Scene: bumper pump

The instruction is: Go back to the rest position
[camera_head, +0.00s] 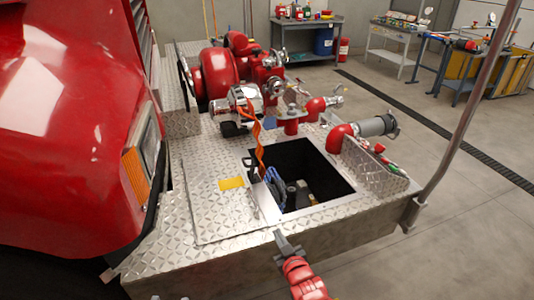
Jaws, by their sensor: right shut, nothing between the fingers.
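My right gripper (286,242) shows at the bottom middle, in front of the near edge of the metal bumper deck (190,262). Its fingers are shut and hold nothing. It is close below the open square compartment (325,165) in the deck. A blue object (275,185) and dark items are in the compartment. The diamond-plate lid (215,205) lies flat to the left of the opening, with a yellow label (231,183) on it. My left gripper is not in view.
The red truck cab (65,130) fills the left. A red pump (222,72), red pipes and orange cables (259,140) stand on the deck behind the opening. A grey pole (465,115) rises at the right corner. Workbenches (305,38) stand far back. Floor at right is clear.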

